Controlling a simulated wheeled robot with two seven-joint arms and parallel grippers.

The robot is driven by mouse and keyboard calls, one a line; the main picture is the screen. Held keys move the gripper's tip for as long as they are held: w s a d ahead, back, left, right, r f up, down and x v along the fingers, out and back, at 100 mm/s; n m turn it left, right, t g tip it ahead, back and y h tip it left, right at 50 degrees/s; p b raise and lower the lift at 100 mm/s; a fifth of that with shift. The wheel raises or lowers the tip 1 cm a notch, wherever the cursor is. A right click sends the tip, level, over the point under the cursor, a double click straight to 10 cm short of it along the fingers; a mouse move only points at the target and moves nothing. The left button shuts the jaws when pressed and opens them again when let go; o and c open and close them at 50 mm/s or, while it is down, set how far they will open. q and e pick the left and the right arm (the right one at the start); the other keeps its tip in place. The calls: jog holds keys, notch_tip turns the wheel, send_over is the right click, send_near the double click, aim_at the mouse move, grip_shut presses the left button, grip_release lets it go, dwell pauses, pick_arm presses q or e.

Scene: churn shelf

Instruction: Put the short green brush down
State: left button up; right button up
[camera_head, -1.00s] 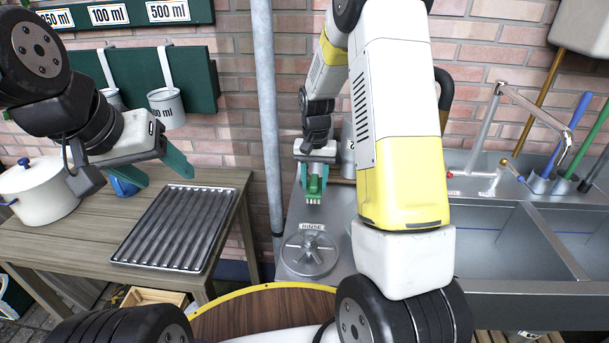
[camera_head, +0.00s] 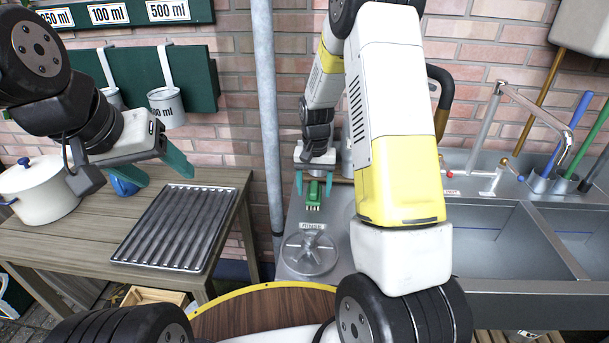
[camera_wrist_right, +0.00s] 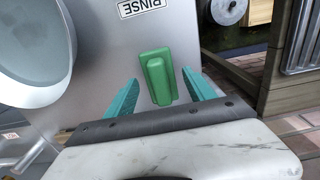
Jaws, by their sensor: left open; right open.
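The short green brush (camera_head: 314,193) rests on the metal counter (camera_head: 290,262) behind the round spoked fitting. In the right wrist view the brush (camera_wrist_right: 158,78) lies on the counter near the RINSE label (camera_wrist_right: 140,7). My right gripper (camera_head: 314,188) is open around the brush. In the wrist view its teal fingers (camera_wrist_right: 163,92) stand on either side of the brush, with a gap on each side. My left gripper (camera_head: 165,178) is open and empty above the wooden table near the ribbed tray.
The ribbed metal tray (camera_head: 180,228) and a white pot (camera_head: 38,190) are on the wooden table (camera_head: 95,240). A grey vertical pipe (camera_head: 267,120) stands between table and counter. The spoked fitting (camera_head: 310,254) is in front of the brush. Sink basins (camera_head: 490,238) lie to the right.

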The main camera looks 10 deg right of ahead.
aim_at(314, 187)
notch_tip(314, 187, up, 12)
jog(key=s+r+n+t+y, duration=0.1)
jog(key=s+r+n+t, duration=0.15)
jog(key=s+r, duration=0.8)
jog(key=s+a+r+n+t+y, duration=0.1)
jog(key=s+a+r+t, duration=0.1)
jog(key=s, duration=1.1)
notch_tip(314, 187, up, 2)
jog(key=shift+s+r+t, duration=0.1)
jog(key=shift+s+t, duration=0.3)
jog(key=shift+t, duration=0.45)
pick_arm(q)
jog(key=shift+o, duration=0.5)
pick_arm(e)
jog(key=shift+a, duration=0.1)
